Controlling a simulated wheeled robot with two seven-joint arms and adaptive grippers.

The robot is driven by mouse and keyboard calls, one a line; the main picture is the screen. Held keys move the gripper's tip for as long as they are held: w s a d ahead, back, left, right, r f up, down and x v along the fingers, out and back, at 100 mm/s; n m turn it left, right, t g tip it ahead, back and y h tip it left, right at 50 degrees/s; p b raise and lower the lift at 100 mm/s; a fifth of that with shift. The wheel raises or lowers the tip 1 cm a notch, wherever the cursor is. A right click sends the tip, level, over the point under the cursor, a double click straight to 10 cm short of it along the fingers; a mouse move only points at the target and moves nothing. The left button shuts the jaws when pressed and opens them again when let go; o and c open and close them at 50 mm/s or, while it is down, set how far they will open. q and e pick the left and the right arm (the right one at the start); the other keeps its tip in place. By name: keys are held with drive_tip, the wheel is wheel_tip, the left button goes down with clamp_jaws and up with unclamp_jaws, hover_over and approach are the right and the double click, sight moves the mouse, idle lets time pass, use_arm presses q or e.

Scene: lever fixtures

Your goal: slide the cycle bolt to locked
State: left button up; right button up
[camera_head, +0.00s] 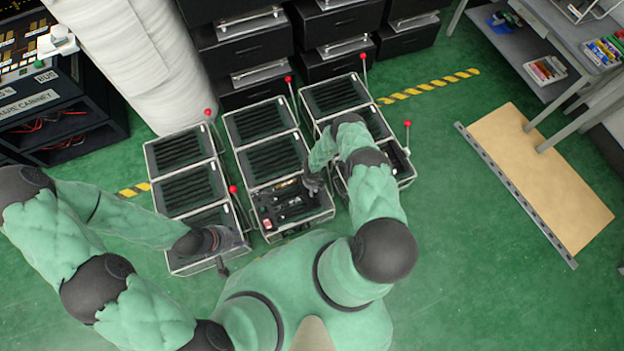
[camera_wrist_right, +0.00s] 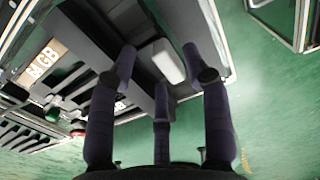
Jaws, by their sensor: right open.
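Three lever fixtures stand side by side in the head view: left (camera_head: 185,190), middle (camera_head: 262,135) and right (camera_head: 335,97). Red-knobbed levers rise beside them. I cannot make out which part is the cycle bolt. My right gripper (camera_head: 313,184) is over the near right corner of the middle fixture. In the right wrist view it (camera_wrist_right: 160,75) is open, its dark fingers spread around a pale rounded block (camera_wrist_right: 169,60) in a dark recess; contact is unclear. My left gripper (camera_head: 222,264) is low by the left fixture's near end; its jaw state is unclear.
Black drawer units (camera_head: 245,45) stand behind the fixtures. A white padded column (camera_head: 135,60) and a dark cabinet (camera_head: 60,110) are at the left. A tan board (camera_head: 540,170) is at the right. Green floor is clear between fixtures and board.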

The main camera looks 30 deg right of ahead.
wheel_tip(320, 180, up, 12)
idle(0.7)
drive_tip(key=shift+f, duration=0.1)
idle(0.3)
